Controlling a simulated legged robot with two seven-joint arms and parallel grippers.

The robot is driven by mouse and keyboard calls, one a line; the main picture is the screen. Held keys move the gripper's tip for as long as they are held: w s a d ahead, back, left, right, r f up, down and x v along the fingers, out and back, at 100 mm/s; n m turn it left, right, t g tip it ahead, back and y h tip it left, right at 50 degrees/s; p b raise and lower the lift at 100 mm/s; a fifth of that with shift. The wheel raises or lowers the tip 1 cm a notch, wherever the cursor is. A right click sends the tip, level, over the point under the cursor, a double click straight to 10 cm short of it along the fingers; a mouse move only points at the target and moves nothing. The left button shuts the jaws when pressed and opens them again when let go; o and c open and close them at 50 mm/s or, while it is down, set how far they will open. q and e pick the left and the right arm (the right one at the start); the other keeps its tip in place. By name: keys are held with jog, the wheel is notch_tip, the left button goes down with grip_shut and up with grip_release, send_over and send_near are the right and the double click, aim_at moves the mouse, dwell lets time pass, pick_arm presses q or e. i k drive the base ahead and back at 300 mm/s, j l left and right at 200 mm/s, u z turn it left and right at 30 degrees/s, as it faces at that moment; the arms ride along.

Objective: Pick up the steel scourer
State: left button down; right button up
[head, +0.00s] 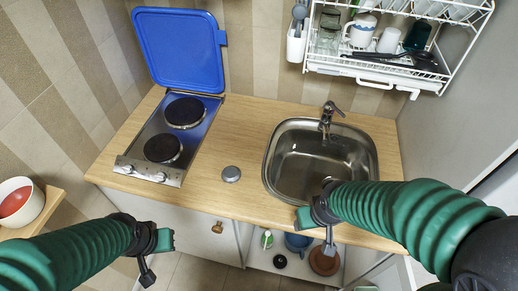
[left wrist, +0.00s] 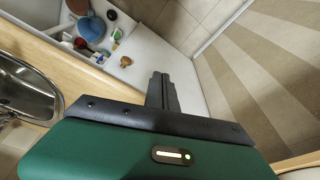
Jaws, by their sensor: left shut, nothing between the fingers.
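A small round grey thing, which looks like the steel scourer (head: 231,173), lies on the wooden worktop between the hob and the sink in the head view. I do not see it in the left wrist view. My left gripper (head: 147,277) is at the lower left, in front of the worktop and apart from the scourer. Its fingers (left wrist: 162,90) are shut and empty in the left wrist view. My right gripper (head: 330,245) is in front of the sink, right of the scourer and apart from it. Its finger opening is too small to tell.
The hob (head: 165,150) has its blue lid (head: 180,48) raised against the wall. The sink (head: 295,135) and tap (head: 327,118) are to the right. A dish rack (head: 375,72) hangs above. A white bowl (head: 35,208) is at far left. The worktop around the scourer is clear.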

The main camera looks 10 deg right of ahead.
aim_at(231, 175)
jog(key=i+j+z, duration=0.1)
jog(key=z, duration=0.3)
jog(key=i+j+z, duration=0.15)
jog(key=z, duration=0.25)
jog(key=i+j+z, duration=0.25)
jog(key=z, duration=0.2)
